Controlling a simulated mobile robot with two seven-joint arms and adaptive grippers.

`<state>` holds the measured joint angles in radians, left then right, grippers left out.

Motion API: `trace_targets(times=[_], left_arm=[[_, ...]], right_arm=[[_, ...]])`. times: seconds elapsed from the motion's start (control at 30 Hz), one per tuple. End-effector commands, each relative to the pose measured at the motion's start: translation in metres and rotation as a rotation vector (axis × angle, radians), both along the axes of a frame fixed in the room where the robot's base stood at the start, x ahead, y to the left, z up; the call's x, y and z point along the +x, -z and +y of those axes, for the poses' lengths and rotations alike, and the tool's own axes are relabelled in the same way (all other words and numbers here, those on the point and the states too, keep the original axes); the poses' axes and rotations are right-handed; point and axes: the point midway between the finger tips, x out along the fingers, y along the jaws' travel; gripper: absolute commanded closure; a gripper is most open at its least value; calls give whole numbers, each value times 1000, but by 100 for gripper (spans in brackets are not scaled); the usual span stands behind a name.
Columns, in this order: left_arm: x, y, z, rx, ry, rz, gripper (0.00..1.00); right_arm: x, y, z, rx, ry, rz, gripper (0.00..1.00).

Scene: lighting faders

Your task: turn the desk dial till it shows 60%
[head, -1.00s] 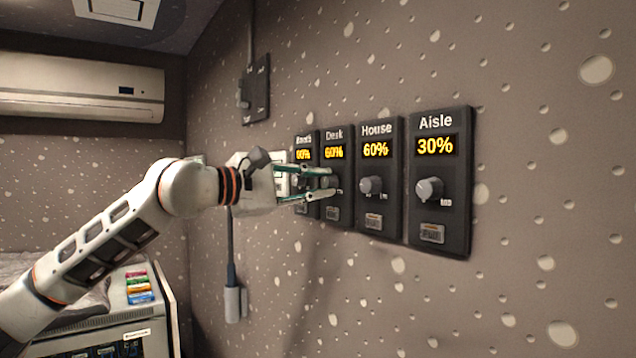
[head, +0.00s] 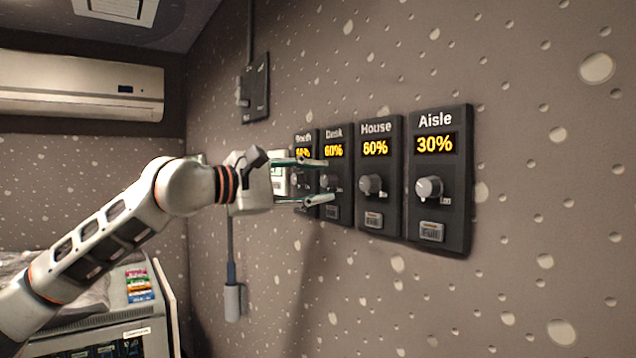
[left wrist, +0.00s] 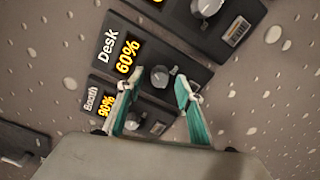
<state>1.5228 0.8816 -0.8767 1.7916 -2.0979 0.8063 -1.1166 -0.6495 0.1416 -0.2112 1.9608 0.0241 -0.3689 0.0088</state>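The Desk panel (head: 335,214) is a dark wall plate whose yellow display (head: 334,151) reads 60%. Its grey dial (left wrist: 160,76) shows clearly in the left wrist view, and the display there (left wrist: 127,56) also reads 60%. My left gripper (head: 329,181) is open in front of this panel, with one green-and-grey finger above the dial and one below it in the head view. In the left wrist view the fingertips (left wrist: 158,84) stand apart on either side just short of the dial, with gaps and nothing held. My right gripper is not in view.
The Booth panel (left wrist: 105,102) beside Desk reads 90% and is partly behind the gripper in the head view. The House panel (head: 378,198) reads 60% and the Aisle panel (head: 437,205) 30%. A dark switch box (head: 256,88) is higher on the wall. Wall right of Aisle is clear.

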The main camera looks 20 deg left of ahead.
Motion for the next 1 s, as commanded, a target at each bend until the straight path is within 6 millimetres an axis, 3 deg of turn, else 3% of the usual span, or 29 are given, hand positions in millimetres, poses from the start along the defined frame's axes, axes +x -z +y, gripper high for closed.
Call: trace_targets(times=[0.6, 1.0], left_arm=[[-82, 1, 65, 1, -2, 1, 64], [-91, 0, 71, 1, 0, 1, 64]], right_arm=[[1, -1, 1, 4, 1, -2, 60], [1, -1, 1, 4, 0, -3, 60]])
